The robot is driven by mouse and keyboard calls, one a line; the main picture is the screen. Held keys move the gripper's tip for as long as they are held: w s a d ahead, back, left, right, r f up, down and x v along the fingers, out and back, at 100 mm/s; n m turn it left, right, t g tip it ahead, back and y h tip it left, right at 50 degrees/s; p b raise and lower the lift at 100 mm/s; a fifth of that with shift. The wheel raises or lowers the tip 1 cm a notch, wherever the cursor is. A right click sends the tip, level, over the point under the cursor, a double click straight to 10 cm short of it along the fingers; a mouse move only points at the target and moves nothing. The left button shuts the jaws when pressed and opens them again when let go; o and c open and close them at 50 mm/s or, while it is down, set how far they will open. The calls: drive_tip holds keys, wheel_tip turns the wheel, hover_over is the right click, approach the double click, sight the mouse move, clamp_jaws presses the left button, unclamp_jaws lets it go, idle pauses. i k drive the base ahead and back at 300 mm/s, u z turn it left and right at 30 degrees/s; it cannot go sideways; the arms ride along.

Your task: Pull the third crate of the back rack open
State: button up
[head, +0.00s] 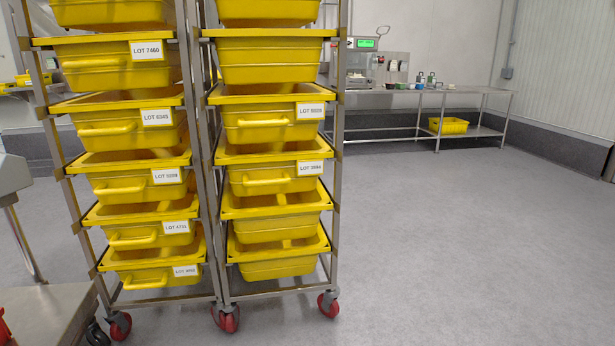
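Two tall steel racks stand side by side, the left rack (75,225) and the right rack (338,110). Each holds a column of yellow crates, with the tops cut off by the frame. Left crates with front handles include LOT 7460 (90,78), LOT 6245 (100,120) and LOT 5109 (125,181). Right crates include LOT 5020 (250,112) and LOT 3884 (255,175); others there bear no label. All crates appear seated in their racks, none clearly pulled out. I cannot tell which is the back rack. My gripper is not in view.
Red casters (229,322) carry the racks. A steel surface (45,315) is at lower left. A steel bench (440,91) with a scale (362,60) and a yellow bin (448,126) stands at the back wall. The grey floor (460,240) to the right is clear.

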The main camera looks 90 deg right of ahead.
sight(288, 167)
drive_tip(key=z, duration=2.75)
drive_tip(key=k, duration=0.5)
drive_tip(key=u, duration=1.35)
drive_tip(key=i, duration=0.85)
drive_tip(key=z, duration=1.75)
